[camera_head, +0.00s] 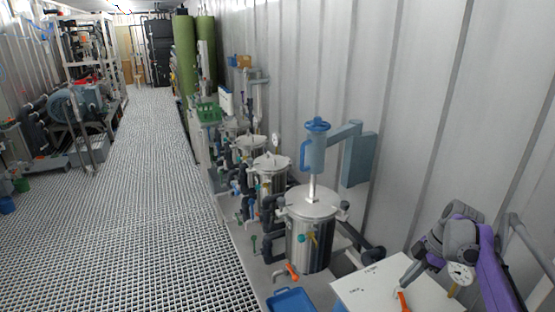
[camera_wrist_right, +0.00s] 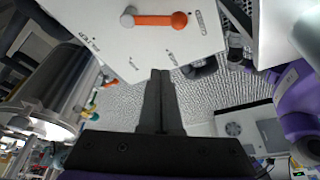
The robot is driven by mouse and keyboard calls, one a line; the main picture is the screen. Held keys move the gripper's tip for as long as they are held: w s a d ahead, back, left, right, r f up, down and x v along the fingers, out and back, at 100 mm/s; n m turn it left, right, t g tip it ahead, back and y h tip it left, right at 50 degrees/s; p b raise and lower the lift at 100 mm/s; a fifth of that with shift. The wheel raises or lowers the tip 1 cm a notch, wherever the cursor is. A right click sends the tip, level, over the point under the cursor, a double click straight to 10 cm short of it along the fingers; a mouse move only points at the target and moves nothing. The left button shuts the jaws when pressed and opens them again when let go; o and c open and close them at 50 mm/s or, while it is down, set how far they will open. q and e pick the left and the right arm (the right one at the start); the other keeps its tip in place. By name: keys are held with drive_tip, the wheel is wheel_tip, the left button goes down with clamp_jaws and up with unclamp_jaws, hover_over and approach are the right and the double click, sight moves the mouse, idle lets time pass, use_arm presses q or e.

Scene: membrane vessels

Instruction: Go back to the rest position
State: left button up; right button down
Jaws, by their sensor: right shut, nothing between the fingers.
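My right arm is purple and grey and comes in at the lower right of the head view. Its dark gripper (camera_head: 408,275) is over the white panel (camera_head: 365,285) near an orange handle (camera_head: 403,301). In the right wrist view the gripper's two fingers (camera_wrist_right: 161,75) are together with nothing between them. The orange handle (camera_wrist_right: 152,20) lies across the white panel (camera_wrist_right: 115,40) beyond the fingertips and is apart from them. My left gripper is not in view.
A steel vessel (camera_head: 309,240) with a blue-handled column (camera_head: 317,150) stands left of the arm, with more vessels behind it. A blue tray (camera_head: 290,300) is at the front. The corrugated wall (camera_head: 420,100) is close on the right. The grating floor (camera_head: 130,200) is open on the left.

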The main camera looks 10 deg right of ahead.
drive_tip(key=s+a+r+m+h+p, duration=0.1)
drive_tip(key=s+a+m, duration=0.25)
drive_tip(key=a, duration=0.85)
drive_tip(key=s+a+f+m+t+h+p, duration=0.1)
drive_tip(key=s+a+f+m+t, duration=0.1)
drive_tip(key=s+a+m, duration=0.3)
drive_tip(key=s+a+f+m+t+h+p, duration=0.1)
drive_tip(key=s+a+m, duration=0.3)
drive_tip(key=s+a, duration=0.4)
drive_tip(key=a+f, duration=0.1)
drive_tip(key=a, duration=0.2)
drive_tip(key=shift+s+f+m+t, duration=0.35)
drive_tip(key=shift+f+t, duration=0.05)
